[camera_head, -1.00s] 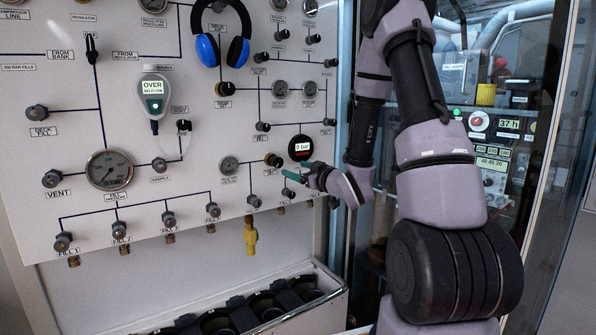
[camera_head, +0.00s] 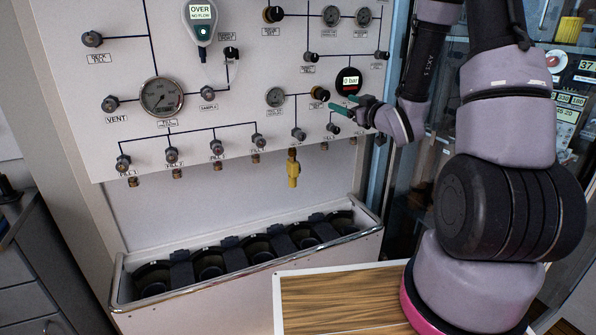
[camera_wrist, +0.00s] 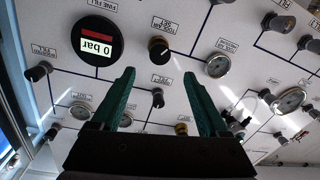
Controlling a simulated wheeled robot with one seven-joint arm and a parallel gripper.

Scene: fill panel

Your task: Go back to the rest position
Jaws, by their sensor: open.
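My gripper (camera_head: 346,106) is in front of the fill panel (camera_head: 255,95), near its right side, just below the round "0 bar" display (camera_head: 348,82). In the wrist view the two green fingers of my gripper (camera_wrist: 159,76) stand apart with nothing held between them. A small dark knob (camera_wrist: 158,98) appears in the gap between them. I cannot tell how far the fingertips are from the panel. A larger black knob (camera_wrist: 159,48) with a white mark lies just beyond the tips. The "0 bar" display (camera_wrist: 98,44) is left of them.
An open trough (camera_head: 245,265) with several dark round slots stands under the panel. A wood-topped surface (camera_head: 340,300) is at front right. A yellow fitting (camera_head: 293,170) hangs below the panel. A glass-fronted cabinet stands behind my arm at right.

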